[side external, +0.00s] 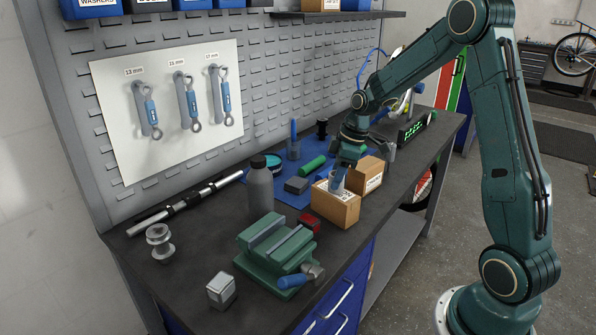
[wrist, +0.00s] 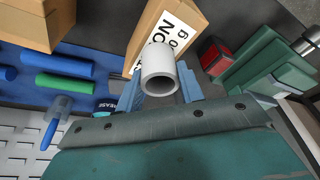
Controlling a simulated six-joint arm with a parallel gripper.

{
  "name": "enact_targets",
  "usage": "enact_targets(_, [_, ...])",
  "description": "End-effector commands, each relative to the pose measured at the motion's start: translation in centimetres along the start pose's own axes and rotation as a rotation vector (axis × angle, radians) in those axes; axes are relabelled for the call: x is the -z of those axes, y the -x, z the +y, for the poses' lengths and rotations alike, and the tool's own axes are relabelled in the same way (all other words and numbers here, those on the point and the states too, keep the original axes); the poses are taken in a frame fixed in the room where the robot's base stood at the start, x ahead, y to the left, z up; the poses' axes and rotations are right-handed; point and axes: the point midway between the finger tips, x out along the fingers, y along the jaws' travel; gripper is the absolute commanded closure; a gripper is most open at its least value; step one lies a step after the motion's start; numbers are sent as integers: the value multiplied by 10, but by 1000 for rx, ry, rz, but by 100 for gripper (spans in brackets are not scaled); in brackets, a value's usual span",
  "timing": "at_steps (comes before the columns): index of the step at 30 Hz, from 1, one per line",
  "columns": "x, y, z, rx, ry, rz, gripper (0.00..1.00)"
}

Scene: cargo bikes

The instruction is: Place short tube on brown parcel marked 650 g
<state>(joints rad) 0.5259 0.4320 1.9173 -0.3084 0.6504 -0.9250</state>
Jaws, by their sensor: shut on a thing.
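The short tube (wrist: 160,60) is light grey and hollow, and its open end faces the wrist camera. My gripper (wrist: 160,88) is shut on it, with one blue finger on each side. In the side view my gripper (side external: 338,184) is low over the top of the nearer brown parcel (side external: 337,208), and its fingers mostly hide the tube. This parcel (wrist: 146,32) has a white label on top, partly covered by the tube; its weight cannot be read in full. I cannot tell whether the tube touches the parcel.
A second brown parcel (side external: 368,176) stands close behind, also seen in the wrist view (wrist: 38,22). A green vise (side external: 275,248), a red box (side external: 309,222) and a grey bottle (side external: 260,188) stand nearby. A green cylinder (side external: 313,166) lies on the blue mat.

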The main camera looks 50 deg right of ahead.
Motion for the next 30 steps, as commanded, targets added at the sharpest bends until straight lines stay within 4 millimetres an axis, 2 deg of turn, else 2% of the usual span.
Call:
enact_targets(11, [-1,-2,0,0,0,0,91])
enact_targets(12, [-1,-3,0,1,-1,-1,61])
enact_targets(15, [-1,-3,0,1,-1,-1,41])
enact_targets(26, [0,-2,0,0,0,0,41])
enact_targets(30, [0,5,0,-2,0,1,41])
